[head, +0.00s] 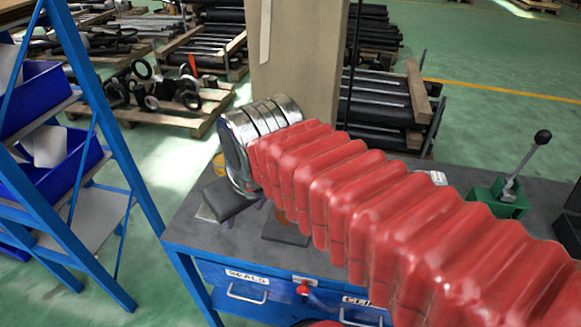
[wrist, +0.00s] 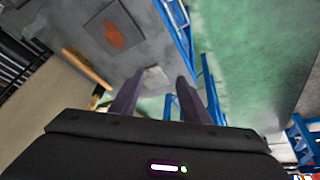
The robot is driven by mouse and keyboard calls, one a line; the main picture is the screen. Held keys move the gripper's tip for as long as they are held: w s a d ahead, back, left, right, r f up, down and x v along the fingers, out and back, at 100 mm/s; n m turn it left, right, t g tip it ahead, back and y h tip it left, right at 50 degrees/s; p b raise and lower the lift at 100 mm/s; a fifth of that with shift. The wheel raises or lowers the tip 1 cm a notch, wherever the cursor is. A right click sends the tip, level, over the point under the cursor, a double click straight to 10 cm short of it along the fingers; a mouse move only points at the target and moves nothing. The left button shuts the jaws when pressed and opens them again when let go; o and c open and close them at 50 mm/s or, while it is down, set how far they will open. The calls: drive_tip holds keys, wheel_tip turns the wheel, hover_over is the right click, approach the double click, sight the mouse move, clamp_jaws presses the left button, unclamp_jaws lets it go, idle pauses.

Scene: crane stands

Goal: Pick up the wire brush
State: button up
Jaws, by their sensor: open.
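A thin tan, wooden-looking bar (wrist: 88,68) lies at the table's edge in the wrist view, left of my fingers. It looks like the wire brush's handle, but I cannot make out bristles. In the head view I cannot pick out the brush; my arm and gripper may hide it. My gripper (wrist: 160,77) is open, with two dark fingers pointing at the tabletop and nothing seen held. In the head view my gripper (head: 232,203) is over the left end of the table, mostly seen from behind.
The grey workbench (head: 190,235) has blue drawers. A dark plate with a rusty patch (wrist: 114,36) and a small pale square (wrist: 153,78) lie on it. A green lever device (head: 500,197) is right. A blue rack (head: 85,110) stands left.

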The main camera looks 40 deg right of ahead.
drive_tip(key=w+d+r+n+g, duration=0.1)
drive_tip(key=w+d+r+n, duration=0.15)
drive_tip(key=w+d, duration=0.4)
drive_tip(key=w+d+f+n+g, duration=0.2)
drive_tip(key=w+d+f, duration=0.1)
drive_tip(key=w+d, duration=0.5)
drive_tip(key=w+d+f+n+g, duration=0.2)
drive_tip(key=w+d, duration=0.5)
drive_tip(key=d, duration=0.4)
drive_tip(key=shift+w+d+f+n, duration=0.15)
drive_tip(key=shift+w+f+n, duration=0.3)
drive_tip(key=shift+f, duration=0.15)
drive_tip(key=shift+f, duration=0.1)
drive_tip(key=shift+f, duration=4.2)
drive_tip(key=shift+f, duration=0.1)
drive_tip(key=shift+f, duration=2.5)
